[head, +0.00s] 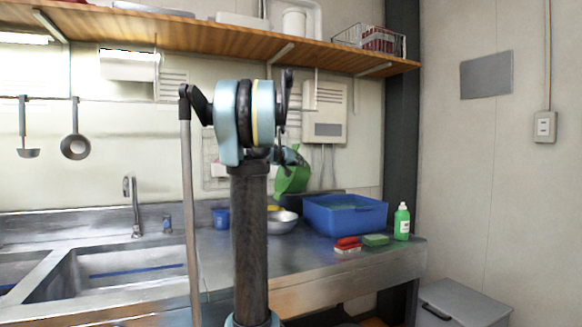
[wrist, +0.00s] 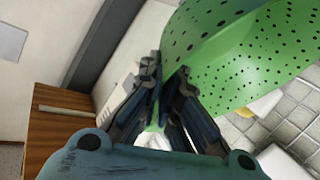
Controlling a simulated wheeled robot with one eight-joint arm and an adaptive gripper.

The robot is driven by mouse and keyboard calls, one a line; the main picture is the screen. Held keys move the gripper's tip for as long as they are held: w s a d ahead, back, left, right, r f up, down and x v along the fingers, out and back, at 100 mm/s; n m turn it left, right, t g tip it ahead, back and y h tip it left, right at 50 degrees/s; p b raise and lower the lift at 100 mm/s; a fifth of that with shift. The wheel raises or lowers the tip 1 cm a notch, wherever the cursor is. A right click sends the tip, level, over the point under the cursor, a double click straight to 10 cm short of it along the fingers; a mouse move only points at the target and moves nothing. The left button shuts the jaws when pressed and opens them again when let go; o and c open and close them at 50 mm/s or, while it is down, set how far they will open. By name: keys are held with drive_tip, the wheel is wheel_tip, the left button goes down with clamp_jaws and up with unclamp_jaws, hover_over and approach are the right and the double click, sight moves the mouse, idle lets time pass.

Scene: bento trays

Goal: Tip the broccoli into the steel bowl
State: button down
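A green colander (head: 292,179) with small dark holes hangs tilted in the air above the counter. It fills the upper right of the wrist view (wrist: 240,45), seen from outside, so its inside is hidden. My gripper (wrist: 165,78) is shut on the colander's edge; in the head view it is partly behind my arm. The steel bowl (head: 284,224) stands on the counter below the colander, partly covered by my arm. I cannot see any broccoli in either view.
A blue tub (head: 345,216) stands right of the bowl, with a red-and-white brush (head: 347,244), a green sponge (head: 375,240) and a green bottle (head: 402,222) near it. A blue cup (head: 221,217) stands left. A wooden shelf (head: 200,32) runs overhead.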

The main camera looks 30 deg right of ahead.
drive_tip(key=d+f+m+y, duration=0.4)
drive_tip(key=d+f+y, duration=0.5)
drive_tip(key=y, duration=0.3)
drive_tip(key=shift+s+d+f+g, duration=0.15)
drive_tip(key=shift+s+f+g, duration=0.25)
drive_tip(key=shift+f, duration=0.25)
idle(0.7)
